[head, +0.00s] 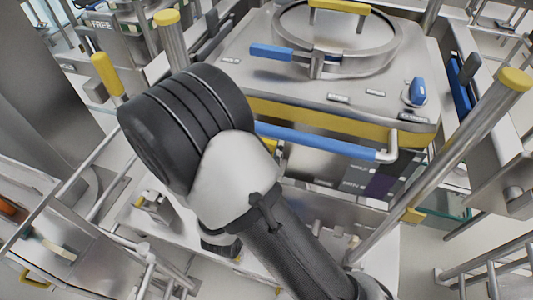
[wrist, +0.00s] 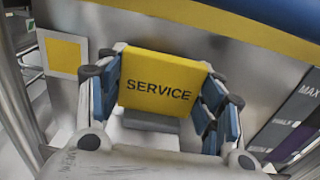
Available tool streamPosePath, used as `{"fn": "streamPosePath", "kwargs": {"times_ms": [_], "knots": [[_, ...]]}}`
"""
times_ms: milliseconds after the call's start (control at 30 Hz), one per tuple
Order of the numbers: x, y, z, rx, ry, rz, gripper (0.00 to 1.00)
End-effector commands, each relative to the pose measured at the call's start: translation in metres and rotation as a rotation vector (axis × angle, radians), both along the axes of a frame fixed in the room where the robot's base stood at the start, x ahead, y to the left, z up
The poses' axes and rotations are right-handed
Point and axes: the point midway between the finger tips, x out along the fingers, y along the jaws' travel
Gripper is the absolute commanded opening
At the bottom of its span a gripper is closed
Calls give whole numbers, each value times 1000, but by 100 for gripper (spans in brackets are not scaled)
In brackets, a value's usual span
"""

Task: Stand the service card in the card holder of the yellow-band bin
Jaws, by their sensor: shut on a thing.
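The yellow service card (wrist: 160,66), lettered SERVICE, stands roughly upright in the wrist view, slightly tilted. My gripper (wrist: 163,84) is shut on it, with blue pads at its left and right edges. The card is in front of the steel wall of the yellow-band bin (wrist: 235,75). In the head view the bin's yellow band (head: 345,121) runs below its lid, and my arm hides the gripper. A grey ledge-like part (wrist: 150,122) shows below the card. I cannot tell whether it is the card holder, or whether the card touches it.
A blue bar handle (head: 320,142) crosses the bin's front. A yellow square label (wrist: 66,54) is left of the card, and a dark level panel (wrist: 295,130) is at the right. Steel posts with yellow caps (head: 515,79) flank the bin.

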Motion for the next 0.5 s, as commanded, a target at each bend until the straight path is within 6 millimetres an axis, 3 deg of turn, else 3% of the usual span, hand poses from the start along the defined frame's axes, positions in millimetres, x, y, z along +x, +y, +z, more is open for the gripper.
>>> {"fn": "streamPosePath", "kwargs": {"times_ms": [167,300,500], "knots": [[30,-14,-4,-2,0,-3,36],[28,-11,-26,-4,3,1,36],[28,-11,-37,-2,1,0,36]]}}
